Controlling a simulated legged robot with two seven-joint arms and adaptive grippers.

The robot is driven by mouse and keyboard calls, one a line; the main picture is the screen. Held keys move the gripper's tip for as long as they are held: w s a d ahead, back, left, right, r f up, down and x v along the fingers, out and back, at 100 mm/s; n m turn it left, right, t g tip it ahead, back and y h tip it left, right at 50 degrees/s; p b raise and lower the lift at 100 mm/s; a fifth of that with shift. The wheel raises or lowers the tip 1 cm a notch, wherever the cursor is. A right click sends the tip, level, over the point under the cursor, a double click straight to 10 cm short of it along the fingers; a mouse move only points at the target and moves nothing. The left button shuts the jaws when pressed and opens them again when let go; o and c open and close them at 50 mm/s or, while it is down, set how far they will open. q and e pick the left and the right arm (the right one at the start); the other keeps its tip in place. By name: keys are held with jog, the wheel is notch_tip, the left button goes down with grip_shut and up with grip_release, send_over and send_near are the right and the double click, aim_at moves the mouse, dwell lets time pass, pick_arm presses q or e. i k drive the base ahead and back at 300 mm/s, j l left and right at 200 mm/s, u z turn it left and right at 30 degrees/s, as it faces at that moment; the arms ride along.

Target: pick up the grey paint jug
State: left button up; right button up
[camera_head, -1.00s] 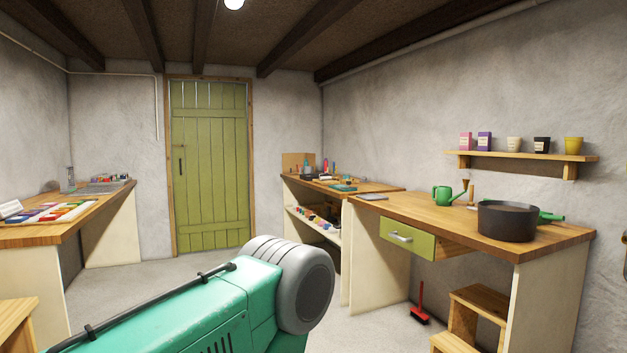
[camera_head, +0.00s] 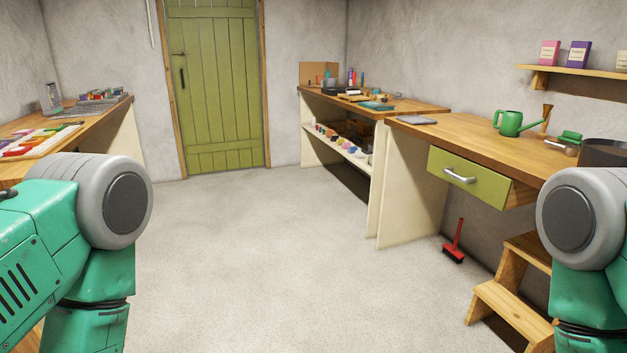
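I cannot pick out the grey paint jug for certain. Several small coloured containers (camera_head: 342,142) stand on the lower shelf of the far workbench, too small to tell apart. A grey upright object (camera_head: 52,98) stands on the left table, and I cannot tell what it is. Parts of my two green arms with grey joints show at the lower left and lower right. Both grippers are outside the view.
The floor (camera_head: 250,240) in the middle is clear. A workbench (camera_head: 470,137) with a watering can (camera_head: 510,122) and green drawer (camera_head: 468,178) runs along the right. A red brush (camera_head: 455,245) and wooden step stool (camera_head: 505,300) stand below. A green door (camera_head: 215,90) is at the back.

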aim_at(330, 81)
jog(key=i+j+u, duration=0.1)
jog(key=i+u, duration=0.35)
jog(key=i, duration=5.5)
jog(key=i+j+z, duration=0.15)
jog(key=i+z, duration=0.2)
jog(key=i, duration=0.25)
jog(key=i+j+z, duration=0.35)
jog(key=i, duration=0.25)
jog(key=i+j+z, duration=0.35)
jog(key=i, duration=0.2)
